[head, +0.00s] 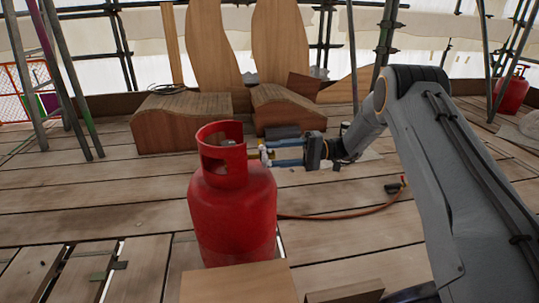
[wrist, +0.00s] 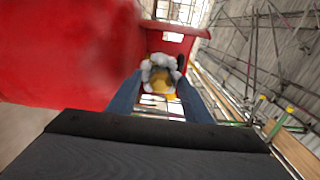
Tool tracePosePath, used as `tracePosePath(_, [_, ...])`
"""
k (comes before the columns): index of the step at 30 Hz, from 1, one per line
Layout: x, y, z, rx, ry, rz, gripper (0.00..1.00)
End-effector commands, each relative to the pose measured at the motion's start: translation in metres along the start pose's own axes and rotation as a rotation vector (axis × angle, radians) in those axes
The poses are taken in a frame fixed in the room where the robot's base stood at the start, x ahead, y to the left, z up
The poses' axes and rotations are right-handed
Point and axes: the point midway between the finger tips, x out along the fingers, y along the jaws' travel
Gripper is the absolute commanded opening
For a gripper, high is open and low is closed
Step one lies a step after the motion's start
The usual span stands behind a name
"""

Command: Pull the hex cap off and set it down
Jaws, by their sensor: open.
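A red gas cylinder (head: 232,212) stands upright on the planks in the head view, with an open collar round its top. It fills the upper left of the wrist view (wrist: 65,50), blurred. My gripper (head: 267,153) reaches in from the right with blue fingers, level with the collar, tips close to its right side. In the wrist view the fingers are apart, and a yellow brass-coloured piece (wrist: 159,84) shows between their pale tips, in front of the red collar (wrist: 180,34). This may be the hex cap; its shape is too blurred to tell, and I cannot tell whether the fingers touch it.
An orange hose (head: 345,214) runs over the planks right of the cylinder. A wooden block (head: 240,283) is in front. Wooden seats (head: 185,120) stand behind, with scaffold poles around. Another red cylinder (head: 512,94) is far right. Planks left of the cylinder are mostly clear.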

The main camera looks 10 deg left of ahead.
Motion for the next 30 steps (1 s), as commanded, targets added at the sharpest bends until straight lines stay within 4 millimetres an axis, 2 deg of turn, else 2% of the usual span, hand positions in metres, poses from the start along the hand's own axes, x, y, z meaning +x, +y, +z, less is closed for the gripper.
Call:
tracePosePath(26, [-0.0002, -0.0003, 0.0000, 0.000, 0.000, 0.000, 0.46])
tracePosePath(30, [-0.0002, -0.0003, 0.0000, 0.000, 0.000, 0.000, 0.22])
